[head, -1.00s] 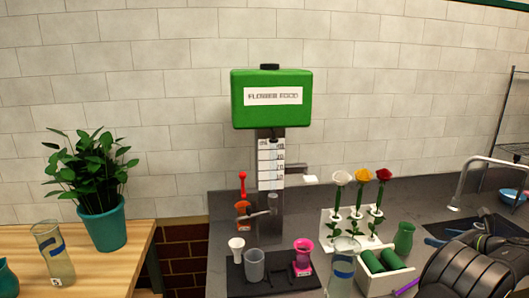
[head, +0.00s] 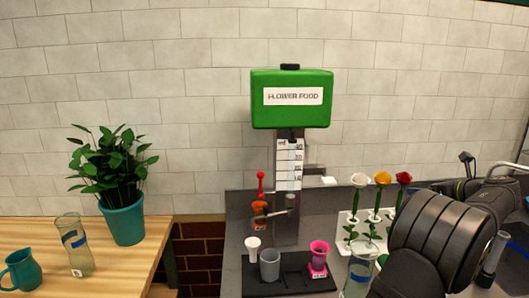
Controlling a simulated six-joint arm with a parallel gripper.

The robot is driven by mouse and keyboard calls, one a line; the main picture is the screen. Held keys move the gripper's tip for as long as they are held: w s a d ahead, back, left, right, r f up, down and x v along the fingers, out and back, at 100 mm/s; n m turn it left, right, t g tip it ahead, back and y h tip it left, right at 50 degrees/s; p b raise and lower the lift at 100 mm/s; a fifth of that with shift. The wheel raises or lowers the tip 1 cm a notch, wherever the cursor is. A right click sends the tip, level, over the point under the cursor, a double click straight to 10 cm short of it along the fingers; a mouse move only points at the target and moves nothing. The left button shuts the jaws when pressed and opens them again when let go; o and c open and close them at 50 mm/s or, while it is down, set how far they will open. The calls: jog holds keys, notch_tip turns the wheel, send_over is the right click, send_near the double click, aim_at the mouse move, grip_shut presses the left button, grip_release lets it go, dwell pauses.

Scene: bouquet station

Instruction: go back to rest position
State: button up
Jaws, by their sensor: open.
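My arm fills the lower right of the head view, its thick dark ribbed links in front of the counter. My gripper (head: 453,173) shows at the right behind the links, raised over the counter near the back wall. It is open, with nothing seen between its fingers, though the links cover part of it. It is apart from the white, yellow and red roses (head: 382,179), which stand upright in the white rack (head: 345,219) to its left.
A green flower food dispenser (head: 291,112) stands behind a dark tray (head: 262,288) with a grey cup (head: 270,265) and a pink cup (head: 319,255). A clear vase (head: 358,272) stands by my arm. A plant (head: 123,225), another vase (head: 75,250) and a teal pitcher (head: 22,270) are on the wooden table.

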jog(key=w+a+r, duration=0.3)
jog(key=a+r, duration=0.5)
jog(key=a, duration=0.3)
jog(key=w+a+r, duration=0.3)
jog(key=a+r, duration=0.5)
jog(key=a, duration=0.3)
jog(key=shift+w+a+r, duration=0.3)
jog(key=shift+w+a, duration=0.05)
jog(key=s+d+f, duration=0.2)
jog(key=d+f, duration=0.3)
jog(key=d, duration=0.3)
jog(key=s+d+f, duration=0.2)
jog(key=d+f, duration=0.4)
jog(key=d, duration=0.3)
jog(key=shift+s+d+f, duration=0.15)
jog(key=shift+d+f, duration=0.05)
jog(key=shift+f, duration=0.05)
